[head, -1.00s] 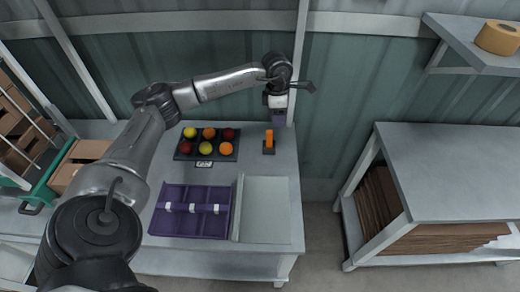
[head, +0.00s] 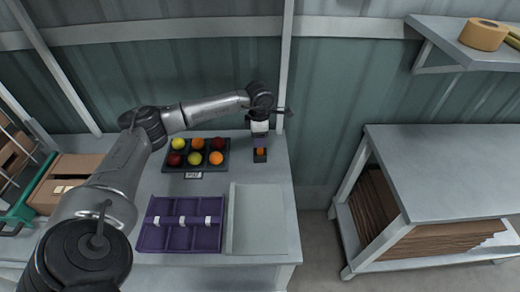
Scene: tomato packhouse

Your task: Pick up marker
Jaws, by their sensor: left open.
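The orange marker (head: 260,152) stands upright in a small dark holder (head: 260,158) at the back right of the table. Only its lower part shows. My left gripper (head: 259,140) points down directly over the marker and hides its upper part. The gripper is open. I cannot tell whether its fingers surround the marker or touch it. My right gripper is not in view.
A dark tray (head: 227,165) of red, yellow and orange tomatoes lies left of the marker. A purple divided tray (head: 150,240) and a pale grey tray (head: 256,218) lie in front. The green wall (head: 340,110) rises close behind.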

